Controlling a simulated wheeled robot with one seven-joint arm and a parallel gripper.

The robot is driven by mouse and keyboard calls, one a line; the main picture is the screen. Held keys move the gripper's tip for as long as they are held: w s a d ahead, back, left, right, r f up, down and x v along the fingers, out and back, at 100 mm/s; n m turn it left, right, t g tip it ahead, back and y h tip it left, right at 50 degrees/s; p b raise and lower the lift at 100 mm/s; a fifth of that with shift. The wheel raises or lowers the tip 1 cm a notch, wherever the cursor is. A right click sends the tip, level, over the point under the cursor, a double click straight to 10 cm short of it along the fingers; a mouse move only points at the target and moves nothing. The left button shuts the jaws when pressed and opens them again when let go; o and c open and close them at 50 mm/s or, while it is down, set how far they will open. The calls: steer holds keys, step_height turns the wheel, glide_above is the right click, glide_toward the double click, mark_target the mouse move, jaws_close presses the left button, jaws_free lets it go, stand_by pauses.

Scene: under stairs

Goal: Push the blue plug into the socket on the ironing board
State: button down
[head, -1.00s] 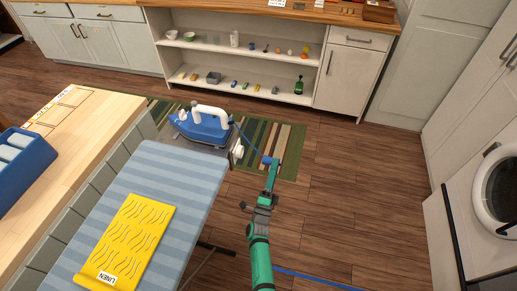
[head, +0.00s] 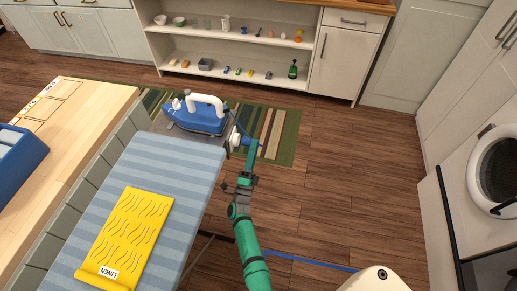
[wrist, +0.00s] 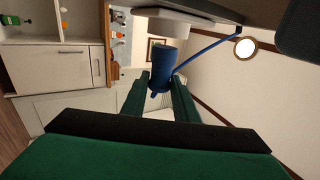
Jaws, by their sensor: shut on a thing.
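The blue plug (wrist: 162,62) is between the green fingers of my gripper (wrist: 160,88) in the wrist view, with its blue cord running up to the right. The white socket (wrist: 176,26) is just past the plug's far end; I cannot tell whether they touch. In the head view the socket (head: 235,140) is at the far right corner of the ironing board (head: 181,165). My gripper (head: 251,146) is right beside it, and the plug is mostly hidden there.
A blue and white iron (head: 196,117) stands on the board's far end, close to my gripper. A wooden counter (head: 75,120) stands left. The floor (head: 340,190) to the right is mostly open.

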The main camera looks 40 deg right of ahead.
steer(key=shift+w+a, duration=0.25)
steer(key=shift+a, duration=0.05)
stand_by(1.1)
steer(key=shift+w, duration=0.1)
stand_by(0.4)
steer(key=shift+w, duration=0.15)
steer(key=shift+w+a, duration=0.15)
steer(key=shift+a, duration=0.05)
steer(key=shift+w+a, duration=0.2)
steer(key=shift+a, duration=0.15)
steer(key=shift+w+a, duration=0.35)
steer(key=shift+w, duration=0.15)
stand_by(0.5)
steer(key=c, duration=1.4)
jaws_free()
steer(key=shift+o, duration=0.5)
steer(key=shift+o, duration=0.5)
steer(key=shift+s, duration=0.1)
